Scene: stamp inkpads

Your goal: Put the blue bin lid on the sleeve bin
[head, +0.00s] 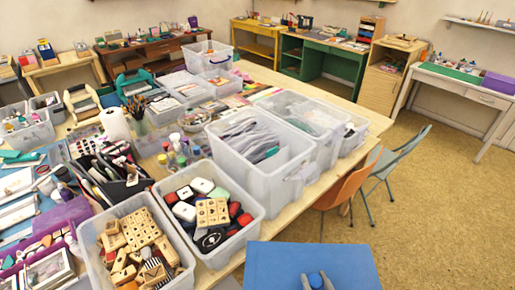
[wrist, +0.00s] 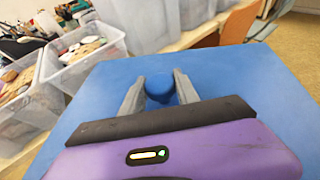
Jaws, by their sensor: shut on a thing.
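The blue bin lid (head: 300,260) is a flat blue panel with a round knob, at the bottom of the head view and in front of the table. In the wrist view the lid (wrist: 235,110) spreads under my gripper (wrist: 160,84), whose two grey fingers are shut on its blue knob. My gripper (head: 318,280) is partly cut off by the head view's lower edge. The sleeve bin (head: 265,188) appears to be the large translucent bin with grey folded cloth inside, its top open. It stands on the table beyond the lid, apart from it.
A bin of stamps and inkpads (head: 232,248) and a bin of wooden blocks (head: 185,280) stand left of the lid. Another translucent bin (head: 325,150) adjoins the sleeve bin. An orange chair (head: 352,185) stands at the table's right edge. Floor (head: 440,220) at right is clear.

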